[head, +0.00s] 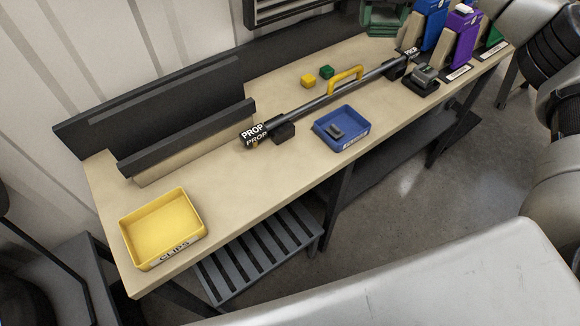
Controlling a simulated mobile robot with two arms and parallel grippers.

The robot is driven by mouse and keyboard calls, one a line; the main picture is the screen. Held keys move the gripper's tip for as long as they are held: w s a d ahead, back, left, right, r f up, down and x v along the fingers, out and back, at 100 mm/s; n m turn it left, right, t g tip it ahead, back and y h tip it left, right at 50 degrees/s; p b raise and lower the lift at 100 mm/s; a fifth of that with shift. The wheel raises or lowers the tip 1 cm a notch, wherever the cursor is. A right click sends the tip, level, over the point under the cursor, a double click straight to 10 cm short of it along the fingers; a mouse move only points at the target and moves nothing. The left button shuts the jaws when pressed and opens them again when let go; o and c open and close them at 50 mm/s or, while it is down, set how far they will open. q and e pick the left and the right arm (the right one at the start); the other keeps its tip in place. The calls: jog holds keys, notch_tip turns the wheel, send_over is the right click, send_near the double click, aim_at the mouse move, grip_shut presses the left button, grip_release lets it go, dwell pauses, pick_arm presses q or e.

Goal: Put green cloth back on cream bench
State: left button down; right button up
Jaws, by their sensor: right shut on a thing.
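The cream bench (225,195) runs from the lower left to the upper right. I cannot make out a green cloth anywhere on it. My right arm (552,55) comes in at the upper right edge, beside the far end of the bench. Its jaws and what they hold cannot be made out clearly here. My left gripper is not in view.
A yellow tray (163,228), a blue tray (345,138) with a dark piece, and a long dark rod (325,98) on supports stand on the bench. Blue (427,25), purple (462,38) and green (491,40) uprights crowd the far end.

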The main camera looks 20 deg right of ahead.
jog(key=s+a+f+n+b, duration=0.2)
jog(key=a+f+n, duration=0.15)
jog(key=f, duration=0.45)
jog(key=s+a+f+n+b, duration=0.2)
jog(key=a+f+n, duration=0.1)
jog(key=a+f, duration=0.3)
jog(key=p, duration=0.2)
send_over(296, 159)
notch_tip(296, 159, down, 9)
jog(key=shift+r, duration=0.15)
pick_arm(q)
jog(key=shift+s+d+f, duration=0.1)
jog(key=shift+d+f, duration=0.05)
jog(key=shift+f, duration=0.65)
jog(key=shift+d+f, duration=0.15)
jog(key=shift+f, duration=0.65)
pick_arm(e)
jog(key=shift+f, duration=2.05)
jog(key=o, duration=0.8)
jog(key=shift+f, duration=0.1)
jog(key=shift+o, duration=0.2)
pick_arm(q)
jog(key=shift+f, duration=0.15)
pick_arm(e)
notch_tip(296, 159, up, 12)
